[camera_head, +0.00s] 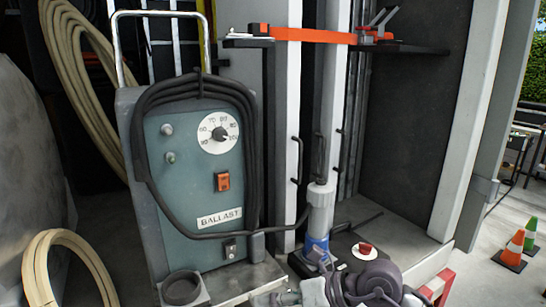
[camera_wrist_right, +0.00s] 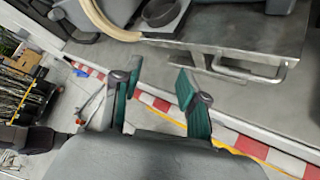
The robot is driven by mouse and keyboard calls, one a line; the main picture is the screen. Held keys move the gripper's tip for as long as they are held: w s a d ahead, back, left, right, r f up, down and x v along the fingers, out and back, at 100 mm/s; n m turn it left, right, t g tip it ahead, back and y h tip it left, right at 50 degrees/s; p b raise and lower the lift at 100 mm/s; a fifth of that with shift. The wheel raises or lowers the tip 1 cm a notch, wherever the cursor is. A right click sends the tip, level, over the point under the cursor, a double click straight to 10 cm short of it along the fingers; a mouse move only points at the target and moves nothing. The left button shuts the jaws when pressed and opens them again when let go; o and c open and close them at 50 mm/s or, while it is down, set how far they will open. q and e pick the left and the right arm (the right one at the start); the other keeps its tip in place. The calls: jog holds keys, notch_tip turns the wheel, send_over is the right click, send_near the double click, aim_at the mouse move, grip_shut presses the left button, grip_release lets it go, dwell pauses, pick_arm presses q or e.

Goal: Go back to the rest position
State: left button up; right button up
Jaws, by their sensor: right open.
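My right gripper (camera_wrist_right: 157,90) shows in the wrist view with its two green-padded fingers spread apart and nothing between them. Past the fingertips I see grey floor and a red and white edge strip (camera_wrist_right: 240,142). In the head view my right arm (camera_head: 372,280) shows at the bottom edge, right of centre, in front of the ballast unit's base; its fingers are hard to make out there. My left gripper is not in view.
A teal ballast unit (camera_head: 190,190) with a coiled black cable stands at centre left. Beige hoses (camera_head: 75,75) hang and lie left of it. A black round cup (camera_head: 182,288) sits on its base. An orange clamp (camera_head: 315,35) is above. Cones (camera_head: 514,247) stand right.

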notch_tip(320, 180, up, 11)
jog(key=s+m+t+y, duration=0.2)
jog(key=m+t+y, duration=0.5)
jog(key=m, duration=0.1)
jog(key=w+d+m+t+h, duration=0.2)
jog(key=d+m+t+h, duration=0.7)
jog(key=m, duration=0.5)
jog(key=s+d+f+m+g+h, duration=0.2)
jog(key=d+f+m+g+h, duration=0.1)
jog(key=d+f+m+h, duration=1)
jog(key=s+a+f+m+g+y, duration=0.1)
jog(key=s+f+m+g+y, duration=0.3)
jog(key=s+f+g, duration=1.35)
jog(key=s+f+t+h, duration=0.1)
jog(key=s+f+t, duration=0.15)
jog(key=f, duration=1.15)
jog(key=s+f+t, duration=0.1)
jog(key=s+f, duration=0.3)
jog(key=f, duration=0.9)
jog(key=s+d+f+g, duration=0.1)
jog(key=s+d+f, duration=0.1)
jog(key=s+f, duration=1.5)
jog(key=shift+d+f, duration=0.25)
jog(key=shift+f, duration=0.1)
